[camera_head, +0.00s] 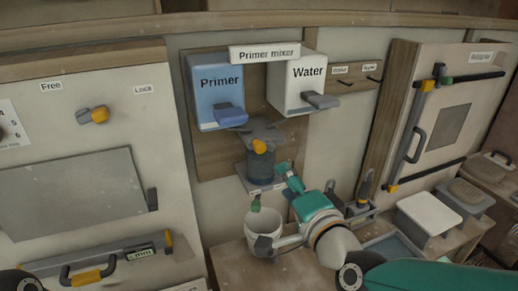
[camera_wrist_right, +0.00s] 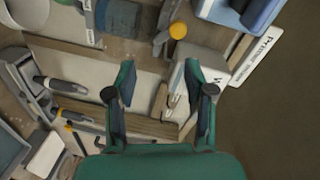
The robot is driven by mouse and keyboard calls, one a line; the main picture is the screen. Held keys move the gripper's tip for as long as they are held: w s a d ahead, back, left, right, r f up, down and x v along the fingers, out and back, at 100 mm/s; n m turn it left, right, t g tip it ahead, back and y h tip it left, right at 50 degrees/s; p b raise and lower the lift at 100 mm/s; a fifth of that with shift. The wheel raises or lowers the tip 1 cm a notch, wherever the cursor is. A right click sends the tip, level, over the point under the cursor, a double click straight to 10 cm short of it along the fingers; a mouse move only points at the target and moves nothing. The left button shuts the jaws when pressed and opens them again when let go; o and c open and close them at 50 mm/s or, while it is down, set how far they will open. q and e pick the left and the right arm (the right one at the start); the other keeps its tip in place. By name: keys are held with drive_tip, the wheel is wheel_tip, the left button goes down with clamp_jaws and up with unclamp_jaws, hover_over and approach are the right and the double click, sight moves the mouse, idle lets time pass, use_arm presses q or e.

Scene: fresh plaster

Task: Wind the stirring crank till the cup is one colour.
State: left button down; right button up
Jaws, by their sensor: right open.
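The primer mixer's stirring crank has a round yellow-orange knob (camera_head: 259,146) above the cup (camera_head: 261,168). The cup looks dark blue-grey in the head view; I cannot tell whether its contents are one colour. In the right wrist view the knob (camera_wrist_right: 178,31) sits at the end of a grey crank arm (camera_wrist_right: 161,40), beyond the fingertips, with the dark cup (camera_wrist_right: 120,18) beside it. My right gripper (camera_head: 287,178) is just right of and slightly below the cup, apart from the knob. Its fingers (camera_wrist_right: 163,88) are spread with nothing between them. My left gripper is not in view.
A white bucket (camera_head: 262,228) stands below the cup.

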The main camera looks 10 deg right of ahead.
sight(261, 151)
drive_tip(key=w+a+m+b, duration=0.1)
drive_tip(key=w+m, duration=0.3)
drive_tip(key=m, duration=0.2)
drive_tip(key=w+a+r+m+b, duration=0.1)
drive_tip(key=w+m, duration=0.3)
drive_tip(key=m, duration=0.2)
drive_tip(key=w+a+m+t+b, duration=0.1)
drive_tip(key=w+m, duration=0.3)
drive_tip(key=m, duration=0.2)
drive_tip(key=shift+w+a+r+y, duration=0.1)
drive_tip(key=shift+a+r+y, duration=0.1)
drive_tip(key=shift+y, duration=0.2)
drive_tip(key=c, duration=0.9)
drive_tip(key=shift+f, duration=0.15)
clamp_jaws()
